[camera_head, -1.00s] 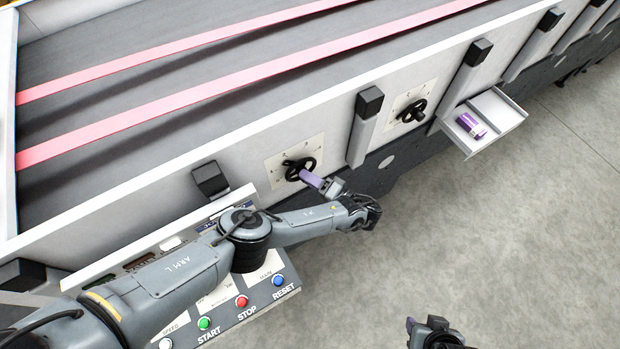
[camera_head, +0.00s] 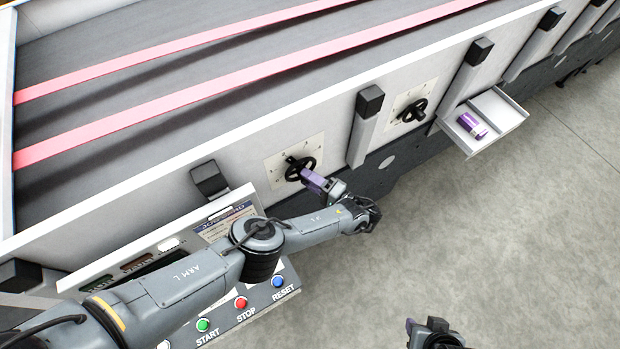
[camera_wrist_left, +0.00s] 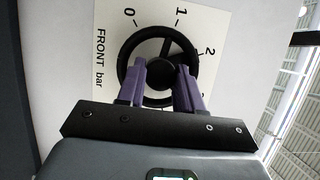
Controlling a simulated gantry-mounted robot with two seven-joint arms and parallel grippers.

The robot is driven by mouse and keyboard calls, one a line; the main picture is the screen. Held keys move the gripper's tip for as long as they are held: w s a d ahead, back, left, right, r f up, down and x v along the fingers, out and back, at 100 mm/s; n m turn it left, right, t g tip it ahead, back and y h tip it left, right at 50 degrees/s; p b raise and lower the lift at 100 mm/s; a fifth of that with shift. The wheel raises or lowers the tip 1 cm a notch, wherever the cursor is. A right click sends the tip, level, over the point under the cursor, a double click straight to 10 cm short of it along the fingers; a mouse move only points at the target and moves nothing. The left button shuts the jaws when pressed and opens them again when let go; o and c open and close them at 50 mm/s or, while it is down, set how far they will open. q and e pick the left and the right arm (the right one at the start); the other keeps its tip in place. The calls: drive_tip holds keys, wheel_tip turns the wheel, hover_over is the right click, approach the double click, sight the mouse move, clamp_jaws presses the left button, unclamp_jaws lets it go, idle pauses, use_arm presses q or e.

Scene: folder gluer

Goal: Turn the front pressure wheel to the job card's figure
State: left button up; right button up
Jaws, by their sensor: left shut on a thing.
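The front pressure wheel (camera_head: 299,168) is a black spoked handwheel on a pale dial plate on the machine's side wall. My left gripper (camera_head: 306,174) is shut on the wheel. In the left wrist view the purple fingers of my left gripper (camera_wrist_left: 163,72) lie either side of the wheel's hub, over the black rim (camera_wrist_left: 124,58). The dial plate (camera_wrist_left: 112,72) reads "FRONT bar", with 0, 1 and 2 visible; the rest is hidden. A printed card (camera_head: 215,231) is partly covered by my left arm, its figures too small to read. My right gripper (camera_head: 422,328) is at the bottom edge, its jaws unclear.
A second black handwheel (camera_head: 411,110) is further right. An open drawer (camera_head: 505,117) with a purple item (camera_head: 472,125) juts out beyond it. The control panel with green, red and blue buttons (camera_head: 278,281) lies below my left arm. The floor at right is clear.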

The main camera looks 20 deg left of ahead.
use_arm(q)
drive_tip(key=o, duration=1)
drive_tip(key=shift+o, duration=0.2)
drive_tip(key=shift+d, duration=0.15)
drive_tip(key=b+v, duration=0.2)
drive_tip(key=v, duration=0.5)
drive_tip(key=shift+d, duration=0.15)
drive_tip(key=shift+s, duration=0.1)
